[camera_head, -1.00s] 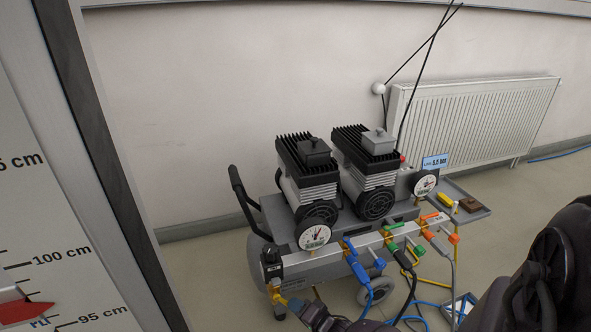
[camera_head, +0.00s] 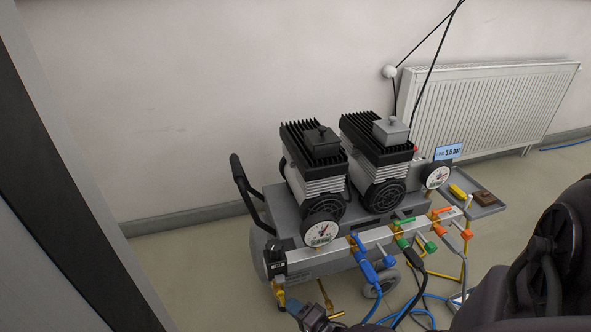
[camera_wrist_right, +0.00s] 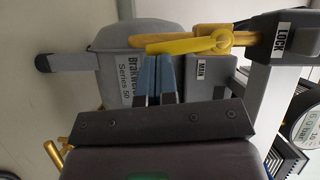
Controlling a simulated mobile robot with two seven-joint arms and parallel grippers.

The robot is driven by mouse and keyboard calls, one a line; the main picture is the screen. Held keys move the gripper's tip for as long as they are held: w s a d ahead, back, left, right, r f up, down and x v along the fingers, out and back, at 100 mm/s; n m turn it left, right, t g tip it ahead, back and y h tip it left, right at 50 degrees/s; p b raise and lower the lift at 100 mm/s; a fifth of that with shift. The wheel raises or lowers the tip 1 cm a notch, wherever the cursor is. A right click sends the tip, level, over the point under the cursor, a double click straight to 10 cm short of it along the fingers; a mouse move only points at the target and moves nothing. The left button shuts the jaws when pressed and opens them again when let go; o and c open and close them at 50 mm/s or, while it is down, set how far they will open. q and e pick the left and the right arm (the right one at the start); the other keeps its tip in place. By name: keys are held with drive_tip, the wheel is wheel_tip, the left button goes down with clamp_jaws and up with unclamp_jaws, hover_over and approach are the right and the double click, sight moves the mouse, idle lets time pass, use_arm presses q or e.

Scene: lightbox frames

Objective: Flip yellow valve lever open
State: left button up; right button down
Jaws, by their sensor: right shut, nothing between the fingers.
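The yellow valve lever (camera_wrist_right: 188,45) lies across the upper part of the right wrist view. It runs left from a dark block marked LOCK (camera_wrist_right: 282,40), with a ring-shaped end near the block. In the head view a small yellow part, likely the lever (camera_head: 279,291), hangs below a black block (camera_head: 273,260) at the compressor's left front corner. My right gripper (camera_wrist_right: 155,62) is shut and empty, its bluish fingertips right at the lever's free end. I cannot tell if they touch. It also shows at the bottom of the head view (camera_head: 291,304). My left gripper is out of view.
The compressor (camera_head: 345,237) carries two motors, gauges and a manifold with blue, green and orange fittings. Hoses (camera_head: 384,306) hang in front. A small tray (camera_head: 487,207) juts out at its right. A grey tank (camera_wrist_right: 137,85) lies close behind my fingers.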

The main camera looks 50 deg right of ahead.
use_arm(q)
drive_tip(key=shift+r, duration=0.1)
use_arm(e)
drive_tip(key=shift+w+a+f, duration=0.1)
drive_tip(key=shift+w+a, duration=0.05)
drive_tip(key=shift+a, duration=0.15)
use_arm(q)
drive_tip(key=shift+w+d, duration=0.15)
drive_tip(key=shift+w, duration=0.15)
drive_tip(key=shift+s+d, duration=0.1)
use_arm(e)
drive_tip(key=shift+d, duration=0.1)
